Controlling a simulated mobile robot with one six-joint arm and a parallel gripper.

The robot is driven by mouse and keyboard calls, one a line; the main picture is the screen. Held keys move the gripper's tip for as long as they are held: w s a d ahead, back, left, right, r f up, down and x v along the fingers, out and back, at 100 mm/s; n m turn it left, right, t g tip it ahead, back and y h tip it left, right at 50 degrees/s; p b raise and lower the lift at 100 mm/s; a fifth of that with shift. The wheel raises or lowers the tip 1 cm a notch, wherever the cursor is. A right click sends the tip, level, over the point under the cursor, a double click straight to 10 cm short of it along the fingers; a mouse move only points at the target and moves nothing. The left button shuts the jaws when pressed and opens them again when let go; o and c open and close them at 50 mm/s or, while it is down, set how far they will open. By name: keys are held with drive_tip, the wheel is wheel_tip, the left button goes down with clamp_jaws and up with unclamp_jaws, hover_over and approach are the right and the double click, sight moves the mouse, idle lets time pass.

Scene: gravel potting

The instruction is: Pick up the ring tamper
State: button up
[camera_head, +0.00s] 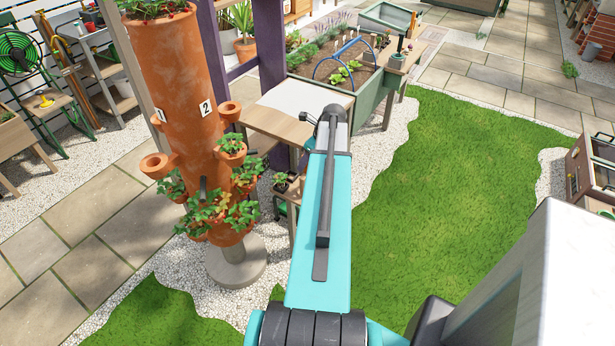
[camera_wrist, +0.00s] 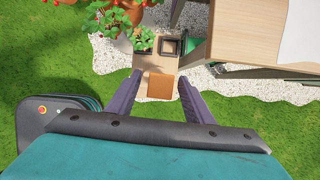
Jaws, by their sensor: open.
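I cannot single out the ring tamper for certain in either view. In the wrist view, my gripper (camera_wrist: 159,82) is open and empty, with its two purple-grey fingers apart. An orange-brown square piece (camera_wrist: 160,86) shows between the fingers, beyond them at the near edge of a small wooden stand (camera_wrist: 152,67). On the stand are a dark square frame or pot (camera_wrist: 171,46) and a dark box with green seedlings (camera_wrist: 143,40). In the head view, my arm hides the gripper and part of this stand.
A terracotta tower planter (camera_head: 180,90) with strawberry plants stands left of my arm. A wooden table (camera_head: 275,125) with a white sheet (camera_head: 305,97) is beside the stand, at the right in the wrist view. A raised soil bed (camera_head: 370,100) lies behind. Lawn (camera_head: 450,170) is open at right.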

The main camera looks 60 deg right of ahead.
drive_tip(key=shift+w+f, duration=0.1)
drive_tip(key=shift+f, duration=0.05)
idle(0.4)
drive_tip(key=c, duration=1.1)
